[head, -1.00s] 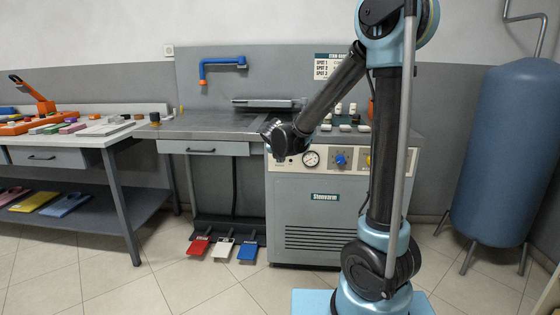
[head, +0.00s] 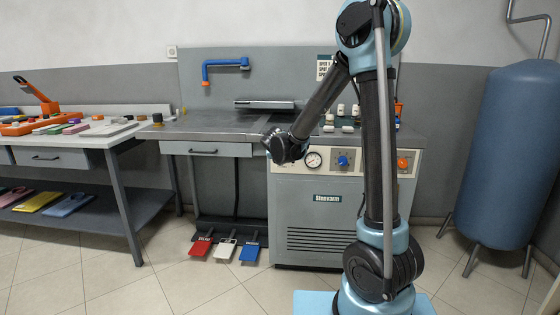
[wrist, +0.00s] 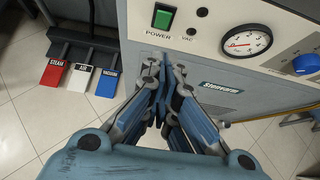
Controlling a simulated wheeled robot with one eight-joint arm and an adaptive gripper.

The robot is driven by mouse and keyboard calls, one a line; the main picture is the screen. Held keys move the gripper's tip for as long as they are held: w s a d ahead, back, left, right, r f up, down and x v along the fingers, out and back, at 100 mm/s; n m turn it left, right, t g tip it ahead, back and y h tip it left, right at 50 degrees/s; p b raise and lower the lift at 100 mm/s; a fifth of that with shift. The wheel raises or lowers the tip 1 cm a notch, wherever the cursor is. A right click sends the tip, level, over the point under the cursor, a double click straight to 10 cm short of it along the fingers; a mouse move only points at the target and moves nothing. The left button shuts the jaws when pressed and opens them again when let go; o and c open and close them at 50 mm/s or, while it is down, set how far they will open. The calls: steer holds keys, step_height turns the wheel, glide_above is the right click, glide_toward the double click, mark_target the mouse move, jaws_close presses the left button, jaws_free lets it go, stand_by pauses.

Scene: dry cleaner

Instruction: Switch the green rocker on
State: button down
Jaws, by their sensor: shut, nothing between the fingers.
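The green rocker (wrist: 163,17) is a small green switch in a dark frame above the POWER label, at the top of the wrist view. In the head view my gripper hides the rocker. My gripper (wrist: 160,75) is shut and empty, its fingertips below the rocker in the picture and apart from it as far as I can tell. In the head view my gripper (head: 270,140) is at the panel's left end. Which way the rocker is tipped is too small to tell.
Right of the rocker are a small VAC lamp (wrist: 189,32), a pressure gauge (wrist: 247,40) and a blue knob (wrist: 306,64). Red (head: 201,248), white (head: 225,249) and blue (head: 249,251) pedals lie on the floor left of the cabinet. A blue tank (head: 510,160) stands at right.

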steer(key=w+f, duration=0.3)
steer(key=w, duration=0.5)
steer(key=shift+w+d, duration=0.15)
steer(key=shift+w, duration=0.25)
